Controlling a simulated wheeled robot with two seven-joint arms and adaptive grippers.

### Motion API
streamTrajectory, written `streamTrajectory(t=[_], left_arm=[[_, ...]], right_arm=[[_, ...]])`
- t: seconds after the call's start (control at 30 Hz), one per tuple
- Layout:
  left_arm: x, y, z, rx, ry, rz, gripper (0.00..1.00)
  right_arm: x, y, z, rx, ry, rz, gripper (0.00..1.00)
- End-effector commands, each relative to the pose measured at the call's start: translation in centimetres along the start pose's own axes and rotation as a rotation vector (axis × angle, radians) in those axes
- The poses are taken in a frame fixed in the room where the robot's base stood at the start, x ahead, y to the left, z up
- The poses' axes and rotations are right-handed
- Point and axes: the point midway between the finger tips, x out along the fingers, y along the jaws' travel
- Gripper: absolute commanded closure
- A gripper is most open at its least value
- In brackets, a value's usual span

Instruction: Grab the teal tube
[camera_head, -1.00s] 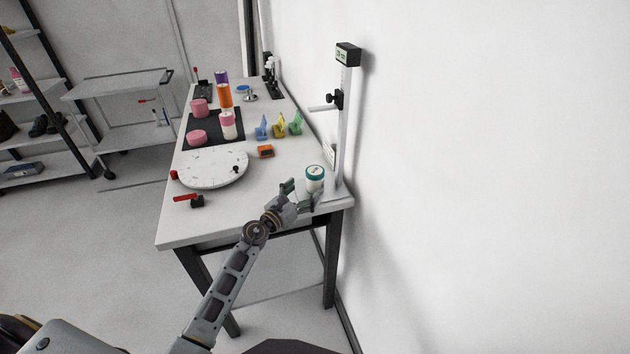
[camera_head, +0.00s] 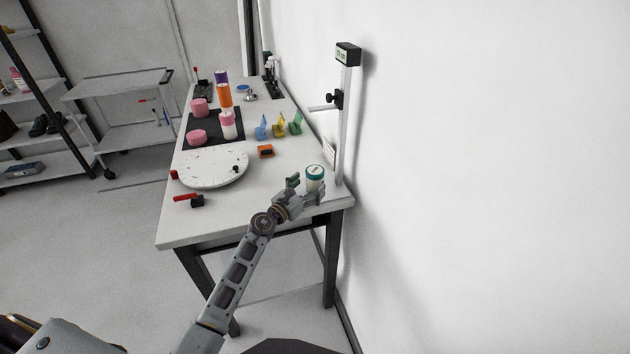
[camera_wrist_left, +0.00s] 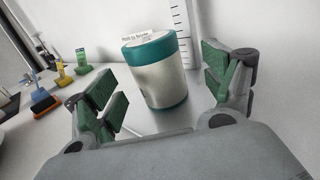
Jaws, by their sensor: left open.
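The teal tube (camera_head: 315,174) is a short white cylinder with teal bands at top and bottom. It stands upright near the right front corner of the table (camera_head: 185,228), at the foot of the height gauge. My left gripper (camera_head: 306,188) is open at the near side of the tube. In the left wrist view the tube (camera_wrist_left: 157,72) stands ahead, between the two green-padded fingers of the gripper (camera_wrist_left: 172,92). Gaps show between the tube and both fingers. My right gripper is not in view.
The height gauge (camera_head: 345,120) stands just behind the tube, close to the white wall. Pink, orange and purple cylinders stand farther back.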

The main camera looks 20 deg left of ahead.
Motion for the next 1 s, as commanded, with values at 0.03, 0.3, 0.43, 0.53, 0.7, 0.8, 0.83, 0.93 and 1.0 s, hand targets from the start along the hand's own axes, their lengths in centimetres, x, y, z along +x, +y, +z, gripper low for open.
streamTrajectory(t=[0.03,0.3,0.43,0.53,0.7,0.8,0.83,0.93,1.0], left_arm=[[0.4,0.1,0.1,-0.001,0.0,0.0,0.17],[2.5,0.4,0.3,-0.002,-0.001,0.0,0.17],[3.5,0.4,0.3,-0.001,0.0,0.0,0.17],[4.0,0.4,0.2,-0.001,0.0,0.0,0.17],[4.3,0.4,0.2,-0.001,0.0,0.0,0.17],[4.3,0.4,0.2,-0.001,0.0,0.0,0.17],[4.3,0.4,0.2,0.0,0.0,0.0,0.17],[4.3,0.4,0.2,0.0,0.0,0.0,0.17],[4.3,0.4,0.2,-0.001,0.0,0.0,0.17]], right_arm=[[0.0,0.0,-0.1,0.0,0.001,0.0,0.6],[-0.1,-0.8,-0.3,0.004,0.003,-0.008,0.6],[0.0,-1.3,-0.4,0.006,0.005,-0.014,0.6],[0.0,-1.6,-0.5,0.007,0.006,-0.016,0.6],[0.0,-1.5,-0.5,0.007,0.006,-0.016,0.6],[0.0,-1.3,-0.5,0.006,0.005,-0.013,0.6],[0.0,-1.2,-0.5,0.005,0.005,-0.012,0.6],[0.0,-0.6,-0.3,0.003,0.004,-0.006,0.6],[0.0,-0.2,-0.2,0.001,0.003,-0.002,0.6]])
